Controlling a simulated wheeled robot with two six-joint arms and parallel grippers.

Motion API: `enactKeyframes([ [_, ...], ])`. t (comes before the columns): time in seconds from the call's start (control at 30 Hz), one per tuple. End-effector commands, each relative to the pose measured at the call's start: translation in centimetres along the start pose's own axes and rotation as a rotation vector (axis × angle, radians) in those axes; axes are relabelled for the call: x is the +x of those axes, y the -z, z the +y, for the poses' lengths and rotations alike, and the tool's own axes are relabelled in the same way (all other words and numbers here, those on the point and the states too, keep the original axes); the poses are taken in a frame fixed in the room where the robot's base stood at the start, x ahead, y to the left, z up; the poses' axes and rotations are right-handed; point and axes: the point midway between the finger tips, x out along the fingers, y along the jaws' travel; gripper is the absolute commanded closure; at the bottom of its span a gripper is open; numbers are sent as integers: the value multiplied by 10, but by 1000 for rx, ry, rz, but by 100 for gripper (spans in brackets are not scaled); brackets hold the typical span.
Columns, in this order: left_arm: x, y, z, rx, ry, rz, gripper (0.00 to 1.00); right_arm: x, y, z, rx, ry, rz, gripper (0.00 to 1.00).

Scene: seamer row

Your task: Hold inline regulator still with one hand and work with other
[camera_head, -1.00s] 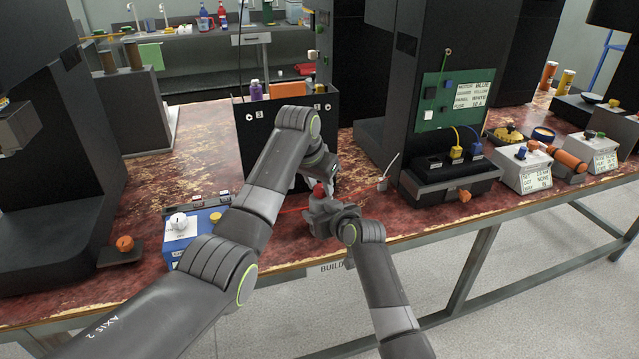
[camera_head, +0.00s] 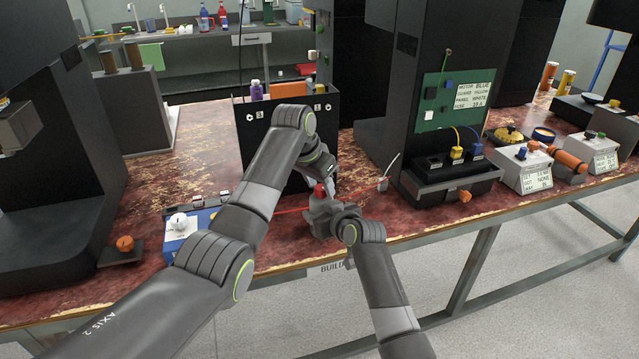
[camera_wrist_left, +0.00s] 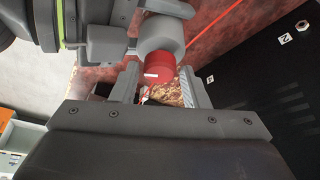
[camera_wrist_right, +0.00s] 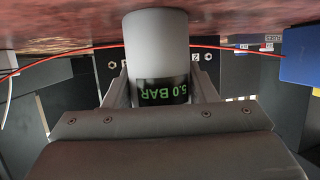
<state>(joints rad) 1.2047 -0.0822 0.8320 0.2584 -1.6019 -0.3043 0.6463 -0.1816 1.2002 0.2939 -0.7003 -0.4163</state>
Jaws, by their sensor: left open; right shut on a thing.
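The inline regulator is a pale grey cylinder (camera_wrist_right: 156,45) with a dark band reading "5.0 BAR" in green, seen upside down in the right wrist view. Its red knob (camera_wrist_left: 187,76) is at one end and also shows in the head view (camera_head: 319,190). My right gripper (camera_head: 324,212) is shut on the regulator's body near the bench's front edge. My left wrist partly hides the knob in the head view.
A red line (camera_wrist_right: 85,50) runs out from both sides of the regulator. A black panel box (camera_head: 262,130) stands close behind. A blue box with a white dial (camera_head: 180,222) is on the left, a black machine (camera_head: 445,85) on the right.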

Motion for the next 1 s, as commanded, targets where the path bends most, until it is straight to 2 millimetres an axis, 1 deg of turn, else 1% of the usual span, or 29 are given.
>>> enactKeyframes([
  [0.13,-10,1,0,0,1,3,59,0,0,0,0,0,-1,74],
  [0.27,-31,1,-1,1,2,5,59,0,0,0,0,0,-1,74],
  [0.4,-63,1,-1,0,4,6,59,0,0,0,0,0,-1,74],
  [0.5,-84,1,-1,1,3,5,59,0,0,0,0,0,-1,74],
  [0.6,-100,0,-1,-1,2,3,59,0,0,0,0,0,-1,74],
  [0.7,-112,0,-1,0,1,2,59,0,0,0,0,0,-1,74],
  [0.8,-118,0,0,0,1,1,59,0,0,0,0,0,0,74],
  [1.0,-120,0,0,0,0,1,59,0,0,0,0,0,0,74],
])
